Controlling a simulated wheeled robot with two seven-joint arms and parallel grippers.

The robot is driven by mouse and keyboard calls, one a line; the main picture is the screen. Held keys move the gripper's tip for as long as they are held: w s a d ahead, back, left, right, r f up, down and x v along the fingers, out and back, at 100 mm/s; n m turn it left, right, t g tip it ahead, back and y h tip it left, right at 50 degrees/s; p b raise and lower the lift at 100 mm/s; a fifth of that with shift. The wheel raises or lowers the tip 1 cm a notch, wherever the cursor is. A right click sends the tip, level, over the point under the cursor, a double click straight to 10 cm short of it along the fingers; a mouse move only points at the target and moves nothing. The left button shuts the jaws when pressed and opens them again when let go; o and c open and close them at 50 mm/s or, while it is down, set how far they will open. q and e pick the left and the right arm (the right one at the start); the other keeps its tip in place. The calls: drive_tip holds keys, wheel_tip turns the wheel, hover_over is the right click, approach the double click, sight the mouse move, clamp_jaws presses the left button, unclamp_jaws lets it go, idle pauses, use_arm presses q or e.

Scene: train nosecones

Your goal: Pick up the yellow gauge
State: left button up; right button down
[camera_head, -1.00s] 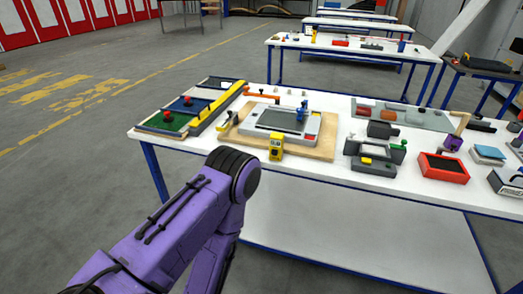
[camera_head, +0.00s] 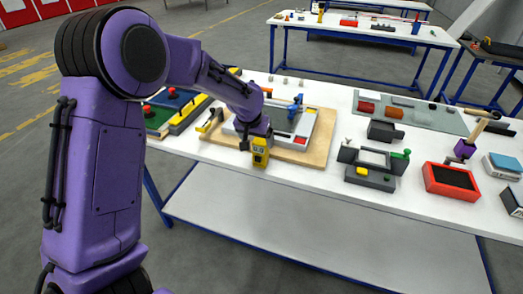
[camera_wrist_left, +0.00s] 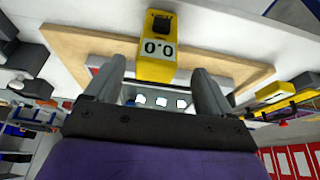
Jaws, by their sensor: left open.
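The yellow gauge (camera_head: 260,154) is a small upright block with a dark top and a display face. It stands at the front edge of the wooden board on the white table. In the left wrist view the gauge (camera_wrist_left: 156,60) shows "0.0" and lies just beyond and between the fingertips. My left gripper (camera_wrist_left: 158,72) is open, with its two grey fingers apart and nothing held between them. In the head view my left gripper (camera_head: 256,140) is right at the gauge, partly hidden by the purple wrist. My right gripper is not in view.
The wooden board (camera_head: 305,150) carries a grey fixture behind the gauge. A tray with red knobs (camera_head: 160,112) lies to the left. A dark vise-like fixture (camera_head: 372,172) and a red box (camera_head: 450,180) stand to the right. The front table strip is clear.

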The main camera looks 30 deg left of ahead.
sight(261, 149)
use_arm(q)
drive_tip(key=x, duration=0.2)
drive_tip(key=p+x, duration=0.1)
drive_tip(key=x, duration=0.3)
drive_tip(key=shift+w+d+f+p, duration=0.1)
drive_tip(key=shift+d+f+p, duration=0.1)
drive_tip(key=shift+f+p, duration=0.15)
drive_tip(key=shift+w+a+f, duration=0.1)
drive_tip(key=shift+w+f, duration=0.05)
drive_tip(key=shift+f, duration=0.1)
drive_tip(key=shift+r, duration=0.15)
drive_tip(key=c, duration=1.3)
